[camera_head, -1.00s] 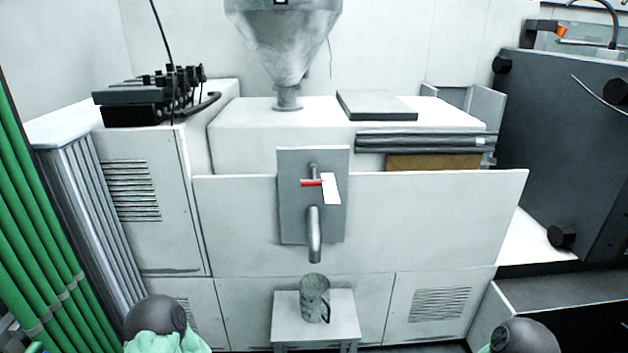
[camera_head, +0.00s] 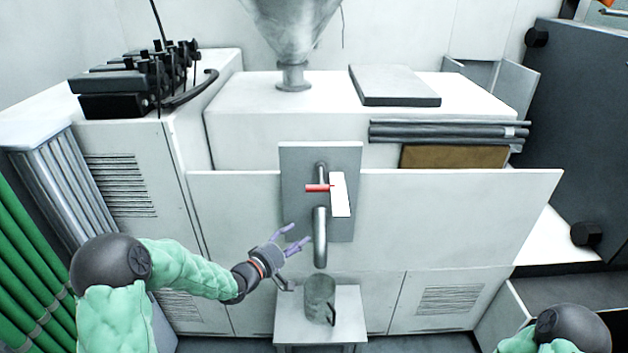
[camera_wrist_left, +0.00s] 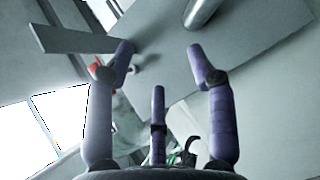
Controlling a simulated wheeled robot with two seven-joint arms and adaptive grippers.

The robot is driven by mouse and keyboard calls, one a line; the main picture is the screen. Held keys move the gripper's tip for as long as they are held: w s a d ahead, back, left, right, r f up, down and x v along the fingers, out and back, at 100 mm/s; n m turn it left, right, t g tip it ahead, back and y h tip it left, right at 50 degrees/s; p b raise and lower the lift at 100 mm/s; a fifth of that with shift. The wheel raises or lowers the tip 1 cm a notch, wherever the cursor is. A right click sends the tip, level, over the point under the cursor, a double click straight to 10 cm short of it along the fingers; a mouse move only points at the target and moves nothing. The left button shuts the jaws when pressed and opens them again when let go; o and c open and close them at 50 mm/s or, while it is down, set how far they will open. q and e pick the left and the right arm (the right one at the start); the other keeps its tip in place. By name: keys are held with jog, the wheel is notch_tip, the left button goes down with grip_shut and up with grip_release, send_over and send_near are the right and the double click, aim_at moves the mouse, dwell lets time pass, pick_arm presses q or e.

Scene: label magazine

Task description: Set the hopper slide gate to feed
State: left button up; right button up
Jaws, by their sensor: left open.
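A grey panel (camera_head: 292,200) on the front of the white machine carries a red handle (camera_head: 317,188) and a flat white plate (camera_head: 340,194) just right of it. A curved metal spout (camera_head: 320,240) hangs below them. The grey hopper (camera_head: 291,25) stands above, its top out of frame. No part is plainly marked as the slide gate. My left gripper (camera_head: 299,236) is open and empty, left of the spout and below the handle. In the left wrist view its spread fingers (camera_wrist_left: 160,52) face the panel (camera_wrist_left: 250,65), with the red handle (camera_wrist_left: 95,69) partly behind one finger.
A greenish-grey mug (camera_head: 318,298) stands on a small stand (camera_head: 350,318) under the spout. A dark grey slab (camera_head: 394,86) and stacked bars (camera_head: 440,131) lie at the back right. Green pipes (camera_head: 25,250) run along the left. The front right of the panel is clear.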

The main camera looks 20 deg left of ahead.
aim_at(312, 190)
pick_arm(q)
notch_tip(312, 190, up, 12)
jog(key=a+t+h, duration=0.2)
jog(key=h, duration=0.1)
jog(key=x, duration=1)
jog(key=shift+w+d+f+p, duration=0.1)
jog(key=shift+d+f+p, duration=0.2)
jog(key=shift+d+p, duration=0.1)
grip_shut()
jog(key=shift+s+f, duration=0.1)
jog(key=shift+s, duration=0.1)
jog(key=s+d, duration=0.2)
jog(key=s, duration=0.4)
jog(key=shift+s+g, duration=0.3)
